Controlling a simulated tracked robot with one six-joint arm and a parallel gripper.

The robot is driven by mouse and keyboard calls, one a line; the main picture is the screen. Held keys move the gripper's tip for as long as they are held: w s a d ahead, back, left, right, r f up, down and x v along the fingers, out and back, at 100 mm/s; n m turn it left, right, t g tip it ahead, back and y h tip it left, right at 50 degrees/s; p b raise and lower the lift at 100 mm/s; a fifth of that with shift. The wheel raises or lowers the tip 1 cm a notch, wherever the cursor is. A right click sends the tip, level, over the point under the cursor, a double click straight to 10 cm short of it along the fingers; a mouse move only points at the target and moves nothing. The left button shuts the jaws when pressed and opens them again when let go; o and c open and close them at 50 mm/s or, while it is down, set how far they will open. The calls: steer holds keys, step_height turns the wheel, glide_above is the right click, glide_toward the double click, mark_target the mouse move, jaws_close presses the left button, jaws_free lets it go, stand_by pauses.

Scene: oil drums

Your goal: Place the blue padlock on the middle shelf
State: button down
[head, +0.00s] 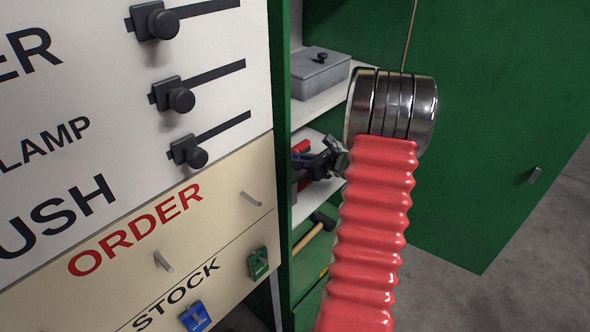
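A blue padlock (195,317) shows at the bottom edge of the view, on the cream drawer front marked STOCK; its lower part is cut off. The middle shelf (316,204) is a pale board inside the green cabinet, with a red object (302,147) at its back left. My dark gripper (303,160) is in the cabinet opening above the middle shelf, pointing left. It is partly hidden by my arm. A small bluish patch shows by its fingers, and I cannot tell what it is or whether the fingers are open.
A green padlock (258,263) is on the same drawer front. A grey lidded box (320,72) stands on the shelf above. A hammer (314,235) lies below the middle shelf. The green cabinet door (490,130) stands open at right. Black slider knobs (182,100) stick out at left.

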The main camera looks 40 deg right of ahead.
steer(key=shift+f, duration=1.85)
steer(key=c, duration=1.6)
jaws_free()
steer(key=shift+f, duration=0.1)
steer(key=shift+c, duration=0.2)
steer(key=v, duration=1.2)
steer(key=shift+s, duration=0.1)
